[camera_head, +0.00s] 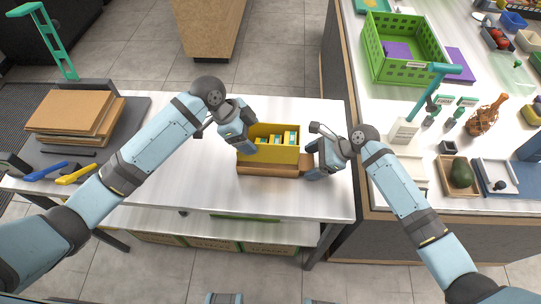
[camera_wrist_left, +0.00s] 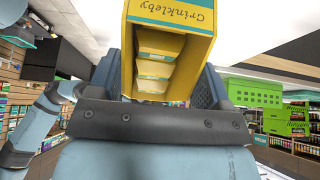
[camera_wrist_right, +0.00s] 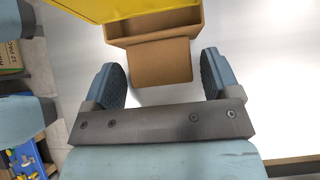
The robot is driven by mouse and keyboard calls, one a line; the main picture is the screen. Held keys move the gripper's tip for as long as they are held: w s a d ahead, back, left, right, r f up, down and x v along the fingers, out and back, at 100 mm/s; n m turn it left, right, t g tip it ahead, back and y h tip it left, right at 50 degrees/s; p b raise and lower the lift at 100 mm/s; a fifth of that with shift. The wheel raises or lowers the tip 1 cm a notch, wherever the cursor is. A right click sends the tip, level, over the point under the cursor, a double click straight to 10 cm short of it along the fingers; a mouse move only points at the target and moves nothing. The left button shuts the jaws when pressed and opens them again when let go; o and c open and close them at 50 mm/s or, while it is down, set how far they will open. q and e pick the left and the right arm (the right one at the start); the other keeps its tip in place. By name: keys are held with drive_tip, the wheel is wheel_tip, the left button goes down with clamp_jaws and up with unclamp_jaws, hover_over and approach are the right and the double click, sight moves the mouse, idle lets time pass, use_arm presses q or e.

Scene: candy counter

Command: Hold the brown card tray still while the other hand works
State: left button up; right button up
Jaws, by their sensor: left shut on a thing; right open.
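The brown card tray (camera_head: 268,170) lies on the white table, with a flat tab (camera_head: 306,160) at its right end. It also shows in the right wrist view (camera_wrist_right: 155,35), its tab (camera_wrist_right: 152,62) between the fingers. My right gripper (camera_head: 316,166) is open around the tab, with clear gaps beside it. A yellow box (camera_head: 268,152) labelled "Crinkleby" (camera_wrist_left: 172,14) stands over the tray, with several small packs (camera_head: 275,139) inside. My left gripper (camera_head: 243,141) is shut on its left end. I cannot tell whether the box rests in the tray.
Flattened brown cardboard (camera_head: 75,112) lies on a dark mat at the left, with a blue tool (camera_head: 45,171) and a yellow tool (camera_head: 76,174) near the front edge. The counter (camera_head: 395,180) at right carries a green crate (camera_head: 401,48). The table's front right is clear.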

drive_tip(key=shift+v, duration=3.3)
drive_tip(key=o, duration=0.3)
drive_tip(key=shift+o, duration=0.2)
drive_tip(key=v, duration=1.2)
